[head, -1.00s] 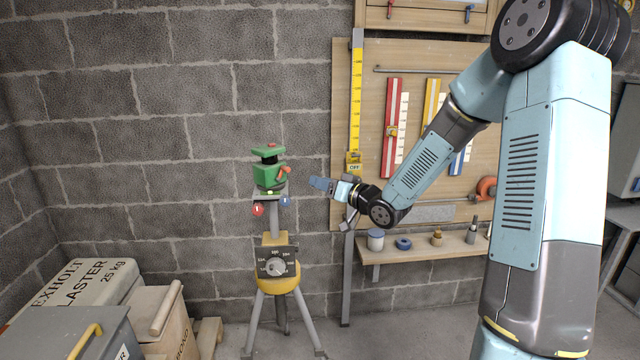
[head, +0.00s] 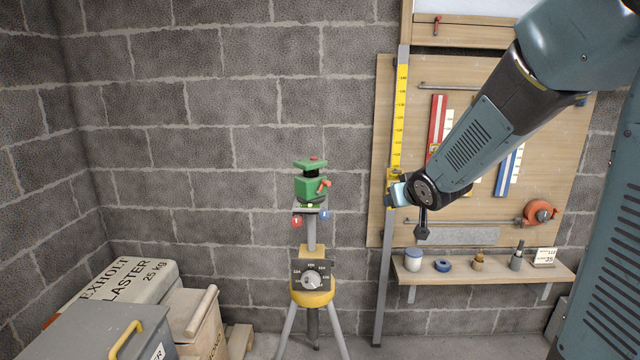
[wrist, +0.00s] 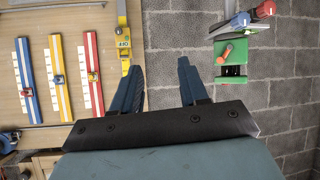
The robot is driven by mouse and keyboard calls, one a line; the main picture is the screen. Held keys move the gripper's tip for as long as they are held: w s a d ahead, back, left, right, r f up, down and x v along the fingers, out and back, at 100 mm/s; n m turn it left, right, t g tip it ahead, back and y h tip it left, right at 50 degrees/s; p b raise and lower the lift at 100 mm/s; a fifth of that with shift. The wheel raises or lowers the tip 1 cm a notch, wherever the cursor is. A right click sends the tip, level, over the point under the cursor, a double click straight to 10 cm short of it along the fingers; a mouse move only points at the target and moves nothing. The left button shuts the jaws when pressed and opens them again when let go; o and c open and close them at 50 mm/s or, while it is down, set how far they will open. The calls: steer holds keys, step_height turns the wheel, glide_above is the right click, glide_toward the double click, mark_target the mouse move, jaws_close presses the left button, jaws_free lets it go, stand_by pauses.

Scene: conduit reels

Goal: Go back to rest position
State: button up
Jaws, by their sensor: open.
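My gripper (wrist: 158,83) is open and empty in the wrist view, its two dark blue fingers spread apart with the block wall and board edge behind them. In the head view my arm reaches in from the upper right, and the wrist end is beside the yellow measuring staff; the fingers are hard to make out there. The green instrument (head: 311,183) stands on a yellow-bodied tripod (head: 312,298) left of my wrist, apart from it. It also shows in the wrist view (wrist: 231,57).
The yellow measuring staff (head: 400,120) stands before a wooden tool board (head: 470,75). A small shelf (head: 485,272) with jars and several small items is below. A grey case (head: 80,322), a sack (head: 125,280) and a wooden box (head: 195,320) fill the lower left.

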steer(key=s+d+r+m+g, duration=0.1)
steer(key=s+d+r+g, duration=0.1)
steer(key=s, duration=1.3)
steer(key=s+d+r+m+g+h, duration=0.1)
steer(key=s+d+r+g, duration=0.1)
steer(key=s, duration=1.3)
steer(key=shift+r+m+g, duration=0.4)
steer(key=shift+r+g, duration=0.2)
steer(key=shift+g, duration=0.5)
steer(key=shift+c, duration=0.3)
